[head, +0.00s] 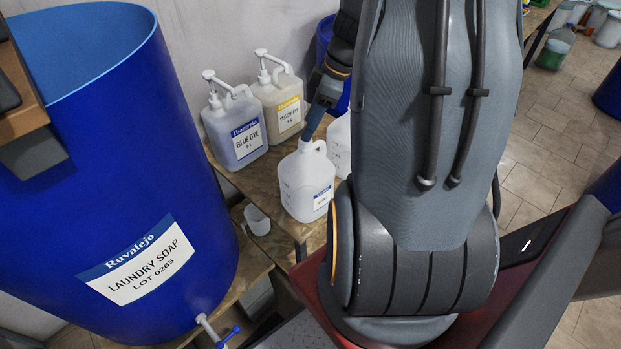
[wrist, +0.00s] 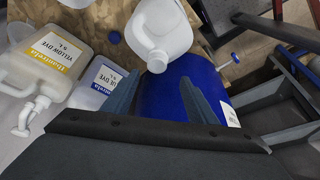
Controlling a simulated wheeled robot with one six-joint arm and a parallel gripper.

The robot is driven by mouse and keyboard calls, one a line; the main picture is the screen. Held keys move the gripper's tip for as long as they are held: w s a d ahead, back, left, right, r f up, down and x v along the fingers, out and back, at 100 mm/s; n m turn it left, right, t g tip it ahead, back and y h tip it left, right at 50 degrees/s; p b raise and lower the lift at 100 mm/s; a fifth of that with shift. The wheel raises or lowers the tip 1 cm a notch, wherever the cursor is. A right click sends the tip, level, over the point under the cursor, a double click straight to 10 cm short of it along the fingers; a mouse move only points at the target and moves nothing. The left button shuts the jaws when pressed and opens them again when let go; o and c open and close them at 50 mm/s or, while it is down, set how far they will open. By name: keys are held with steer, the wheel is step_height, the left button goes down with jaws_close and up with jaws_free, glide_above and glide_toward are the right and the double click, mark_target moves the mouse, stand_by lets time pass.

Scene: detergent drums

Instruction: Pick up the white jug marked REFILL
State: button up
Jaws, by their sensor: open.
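A white jug (head: 305,188) with a small blue-and-white label stands upright on the wooden bench in the head view. The label is too small to read. A second white jug (head: 340,145) stands behind it, partly hidden by my arm. My gripper (head: 313,128) points down near the front jug's top; contact is unclear there. In the wrist view my open gripper (wrist: 160,78) has a finger on either side, with nothing held between them.
The blue dye jug (head: 236,130) and yellow dye jug (head: 284,103), both with pumps, stand behind left. A big blue laundry soap drum (head: 120,200) with a tap fills the left. A white cup (head: 257,220) sits near it.

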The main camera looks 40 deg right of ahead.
steer(key=shift+w+d+f+p, duration=0.15)
steer(key=shift+f+p, duration=0.05)
steer(key=shift+f, duration=0.4)
steer(key=shift+w+d+f+p, duration=0.15)
steer(key=shift+f, duration=0.4)
steer(key=x, duration=0.1)
steer(key=p+x, duration=0.2)
steer(key=x, duration=0.1)
steer(key=shift+s+d+f, duration=0.1)
steer(key=shift+s, duration=0.2)
steer(key=shift+w+f, duration=0.25)
steer(key=shift+f, duration=0.35)
jaws_close()
